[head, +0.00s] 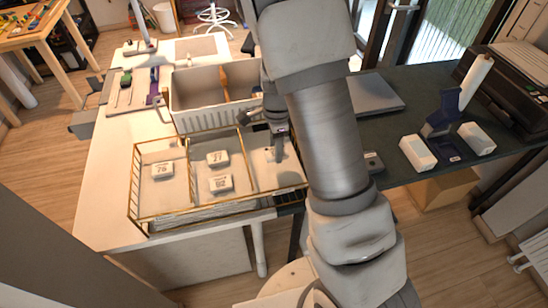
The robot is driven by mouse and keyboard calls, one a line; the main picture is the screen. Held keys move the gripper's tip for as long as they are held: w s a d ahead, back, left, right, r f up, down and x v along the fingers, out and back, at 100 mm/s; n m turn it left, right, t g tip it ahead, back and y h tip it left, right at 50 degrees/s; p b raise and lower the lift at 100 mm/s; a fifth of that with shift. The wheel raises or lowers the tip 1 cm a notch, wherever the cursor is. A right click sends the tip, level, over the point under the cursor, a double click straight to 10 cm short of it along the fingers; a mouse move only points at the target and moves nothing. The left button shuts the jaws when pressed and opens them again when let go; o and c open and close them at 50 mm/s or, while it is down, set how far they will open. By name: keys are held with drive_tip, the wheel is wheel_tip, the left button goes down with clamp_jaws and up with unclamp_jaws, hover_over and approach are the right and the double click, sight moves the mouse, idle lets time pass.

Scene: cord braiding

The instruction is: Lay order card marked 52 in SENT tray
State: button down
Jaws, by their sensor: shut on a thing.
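A wire-framed tray rack (140,217) on the white counter has several compartments. A white card block that seems to read 75 (162,170) lies in the left one. Two more, one perhaps reading 27 (217,158) and one whose number I cannot read surely (220,183), lie in the middle one. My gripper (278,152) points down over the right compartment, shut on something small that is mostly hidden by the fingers. I cannot read a number on it, nor any SENT label. I cannot tell whether it touches the compartment floor.
A white divided bin (190,95) stands right behind the rack. On the dark counter at right are two white boxes (417,153), a purple-blue stand (440,122), a grey flat slab (375,93) and a black printer (510,92). My arm hides the middle.

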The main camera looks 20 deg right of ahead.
sight(274, 153)
drive_tip(key=shift+s+a+f, duration=0.15)
drive_tip(key=shift+a+f, duration=0.15)
drive_tip(key=shift+f, duration=0.15)
drive_tip(key=shift+f+b, duration=0.35)
drive_tip(key=shift+f, duration=1.7)
drive_tip(key=shift+c, duration=1.4)
unclamp_jaws()
drive_tip(key=shift+r, duration=0.1)
drive_tip(key=shift+r, duration=0.1)
